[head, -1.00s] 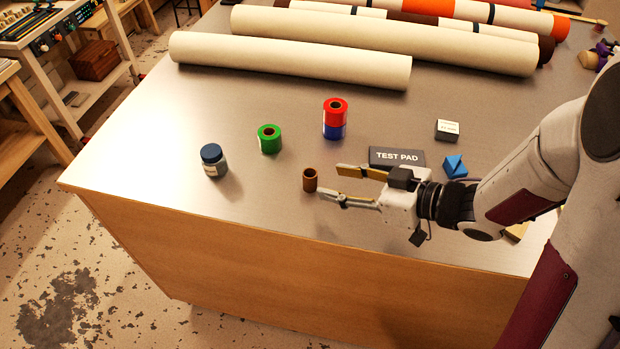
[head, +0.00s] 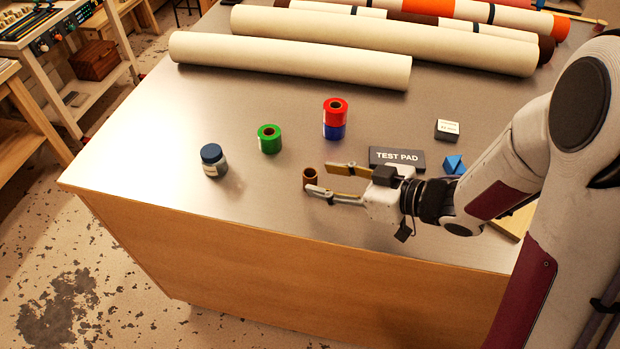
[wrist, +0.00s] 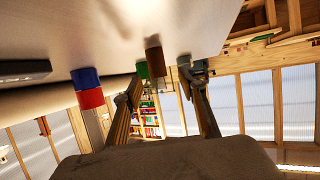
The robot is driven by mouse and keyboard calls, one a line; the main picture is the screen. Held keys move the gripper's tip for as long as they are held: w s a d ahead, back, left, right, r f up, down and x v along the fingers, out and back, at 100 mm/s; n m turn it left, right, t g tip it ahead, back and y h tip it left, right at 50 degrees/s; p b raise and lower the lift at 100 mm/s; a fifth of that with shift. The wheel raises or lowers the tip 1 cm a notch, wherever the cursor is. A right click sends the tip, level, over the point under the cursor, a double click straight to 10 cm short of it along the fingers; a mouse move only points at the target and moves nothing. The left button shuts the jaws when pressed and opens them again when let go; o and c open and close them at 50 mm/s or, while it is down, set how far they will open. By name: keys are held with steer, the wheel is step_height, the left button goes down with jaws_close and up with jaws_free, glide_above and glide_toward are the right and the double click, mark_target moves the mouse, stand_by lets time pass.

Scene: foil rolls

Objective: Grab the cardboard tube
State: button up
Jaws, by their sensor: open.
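The cardboard tube (head: 309,177) is a short, hollow brown cylinder standing upright near the table's front edge. In the wrist view the tube (wrist: 154,56) appears between the two fingers, toward their tips. My gripper (head: 317,177) is open and empty, pointing left at the tube. In the head view the nearer fingertip covers the tube's lower part, and the farther fingertip is just right of its top. I cannot tell whether either finger touches it. The open fingers also show in the wrist view (wrist: 160,82).
A blue-lidded jar (head: 214,161), a green roll (head: 269,139) and a red roll on a blue one (head: 335,118) stand beyond the tube. The test pad (head: 397,157) lies behind my gripper. Long cream rolls (head: 290,60) lie at the back. The table's left front is clear.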

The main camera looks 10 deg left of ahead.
mark_target(316, 178)
steer(key=shift+x, duration=2.4)
steer(key=shift+w+d+f, duration=0.1)
steer(key=shift+f, duration=0.1)
steer(key=c, duration=0.8)
